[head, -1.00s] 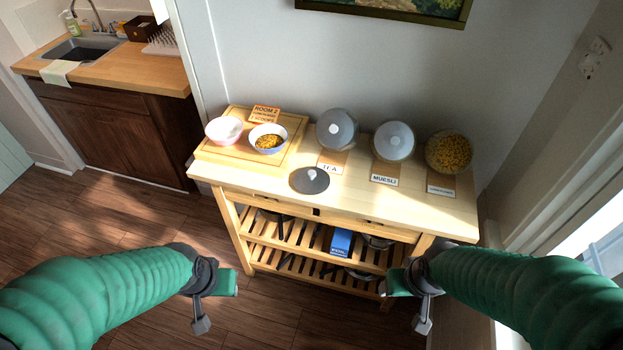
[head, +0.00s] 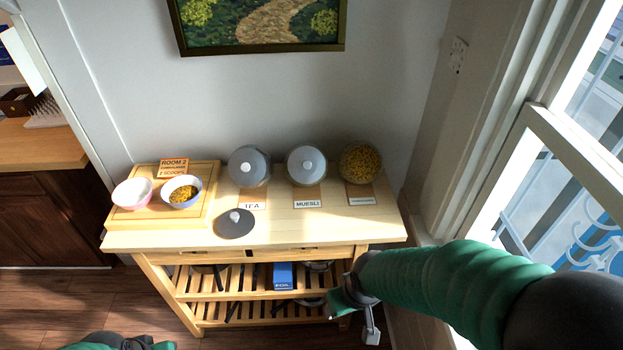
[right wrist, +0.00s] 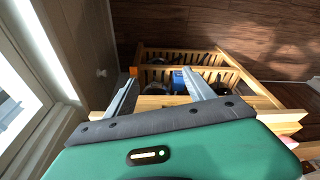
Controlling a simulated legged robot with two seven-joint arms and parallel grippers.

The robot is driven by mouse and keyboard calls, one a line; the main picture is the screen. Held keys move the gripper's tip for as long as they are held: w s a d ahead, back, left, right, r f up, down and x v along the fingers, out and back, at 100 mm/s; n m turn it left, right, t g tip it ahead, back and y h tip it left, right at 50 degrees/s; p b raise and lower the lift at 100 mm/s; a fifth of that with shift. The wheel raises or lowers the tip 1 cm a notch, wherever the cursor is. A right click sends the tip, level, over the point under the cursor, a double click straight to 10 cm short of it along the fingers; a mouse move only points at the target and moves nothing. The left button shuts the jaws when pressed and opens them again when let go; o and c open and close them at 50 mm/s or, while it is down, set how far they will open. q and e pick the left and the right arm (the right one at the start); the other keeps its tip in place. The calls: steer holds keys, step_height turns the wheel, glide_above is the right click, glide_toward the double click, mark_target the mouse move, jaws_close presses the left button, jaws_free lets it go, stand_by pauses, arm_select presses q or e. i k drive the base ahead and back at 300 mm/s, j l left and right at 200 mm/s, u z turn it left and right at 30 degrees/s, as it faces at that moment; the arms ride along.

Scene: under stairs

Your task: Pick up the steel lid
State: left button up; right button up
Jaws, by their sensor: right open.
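The loose steel lid (head: 234,224) is a flat grey disc with a pale knob, lying on the wooden trolley top in front of the TEA jar. Two jars on the trolley, the TEA jar (head: 249,168) and the MUESLI jar (head: 306,166), have grey lids on. A third jar (head: 360,163) is open and full of yellow flakes. My right gripper (head: 353,320) is open and empty, low at the trolley's right front, well away from the loose lid. Its spread fingers (right wrist: 161,80) show in the right wrist view. My left gripper (head: 135,343) is mostly cut off at the bottom edge.
A board (head: 205,210) on the trolley's left holds a pink bowl (head: 132,194), a blue bowl of flakes (head: 181,191) and a ROOM 2 card (head: 174,167). A blue box (head: 283,276) sits on the shelf below. The window (head: 560,150) is at right, a counter (head: 40,146) at left.

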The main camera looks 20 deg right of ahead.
mark_target(236, 223)
steer(key=i+j+z, duration=0.1)
steer(key=i+j, duration=1.2)
steer(key=j, duration=0.1)
